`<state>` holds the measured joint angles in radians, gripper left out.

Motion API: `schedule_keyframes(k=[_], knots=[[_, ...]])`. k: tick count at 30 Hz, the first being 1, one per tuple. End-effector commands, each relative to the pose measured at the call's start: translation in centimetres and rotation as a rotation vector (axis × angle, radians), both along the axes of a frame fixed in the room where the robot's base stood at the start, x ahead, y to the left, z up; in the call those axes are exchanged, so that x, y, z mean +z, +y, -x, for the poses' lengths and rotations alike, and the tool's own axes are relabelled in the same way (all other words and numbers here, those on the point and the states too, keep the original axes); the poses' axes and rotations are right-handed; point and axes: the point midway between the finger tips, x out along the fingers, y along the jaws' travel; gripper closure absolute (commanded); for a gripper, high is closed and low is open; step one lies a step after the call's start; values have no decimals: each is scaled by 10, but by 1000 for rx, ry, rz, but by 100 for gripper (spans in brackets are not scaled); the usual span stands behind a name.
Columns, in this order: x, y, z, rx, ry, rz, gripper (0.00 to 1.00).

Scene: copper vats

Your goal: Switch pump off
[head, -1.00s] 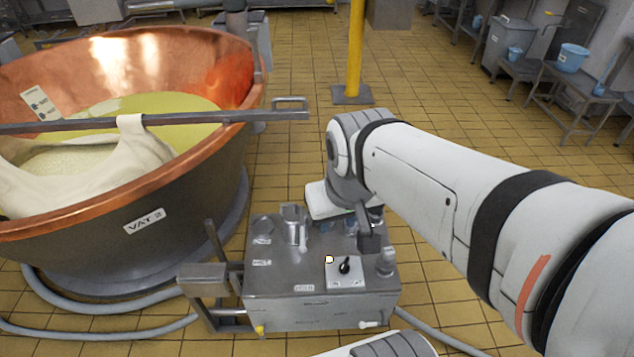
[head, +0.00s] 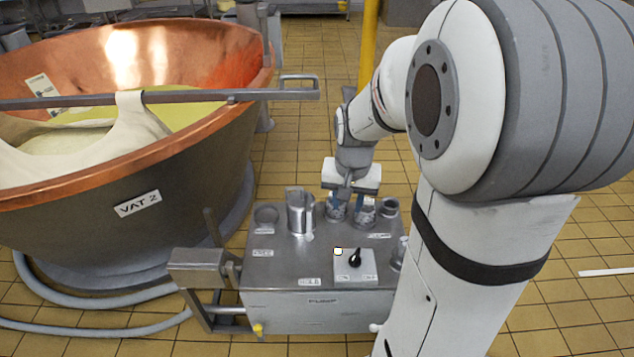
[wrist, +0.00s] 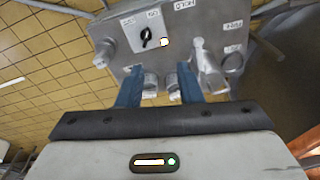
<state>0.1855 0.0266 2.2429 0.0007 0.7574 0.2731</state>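The pump (head: 318,305) is a grey metal box on the floor beside the copper vat. On its top, a black rotary switch (head: 355,258) sits on a pale plate, with a small lit yellowish-white lamp (head: 338,251) at its left. The switch (wrist: 146,38) and the glowing lamp (wrist: 164,42) also show in the wrist view. My gripper (head: 351,210) is over the rear of the box top, behind the switch and apart from it. Its blue fingers (wrist: 158,88) are spread, with nothing seen held between them. The small labels near the switch are too blurred to read surely.
Metal cups stand on the box top, including a tall one (head: 300,212), close to my fingers. The copper vat (head: 90,215) stands at left, with a bar across it. A yellow post (head: 369,40) rises behind. Hoses (head: 90,300) lie on the tiled floor.

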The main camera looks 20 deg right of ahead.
Motion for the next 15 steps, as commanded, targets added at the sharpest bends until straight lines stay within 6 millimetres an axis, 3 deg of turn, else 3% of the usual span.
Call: schedule_keyframes(k=[1,6,10,15], knots=[[-54,-12,-12,-52,25,-8,67],[-149,-44,-43,-207,71,-26,67],[-198,-62,-55,-289,95,-34,67],[-227,-73,-62,-338,107,-40,67]])
